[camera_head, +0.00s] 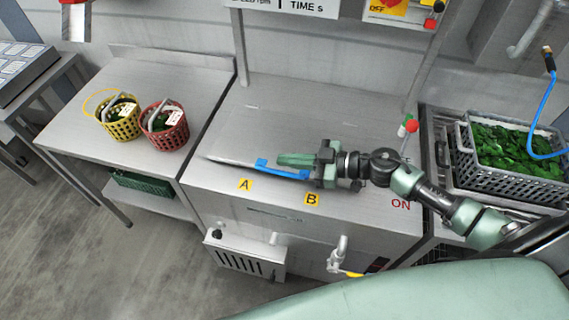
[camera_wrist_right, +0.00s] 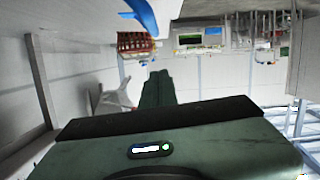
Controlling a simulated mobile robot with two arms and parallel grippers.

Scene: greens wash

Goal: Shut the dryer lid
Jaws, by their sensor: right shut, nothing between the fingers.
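The dryer (camera_head: 335,225) is the steel cabinet in the middle of the head view, with yellow A and B labels on it. Its steel lid (camera_head: 290,115) lies flat or nearly flat on top; I cannot tell whether it is fully seated. A blue handle (camera_head: 281,171) is at the lid's front edge and also shows at the top of the wrist view (camera_wrist_right: 143,14). My right gripper (camera_head: 284,159) is shut and empty, over the lid just behind the handle. Whether it touches the lid is unclear. My left gripper is out of view.
A yellow basket (camera_head: 123,128) and a red basket (camera_head: 170,138) with greens stand on the steel table (camera_head: 85,130) at left. A grey crate of greens (camera_head: 510,183) is at right, with a blue hose (camera_head: 537,125) over it. A red-topped lever (camera_head: 411,127) stands near my right arm.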

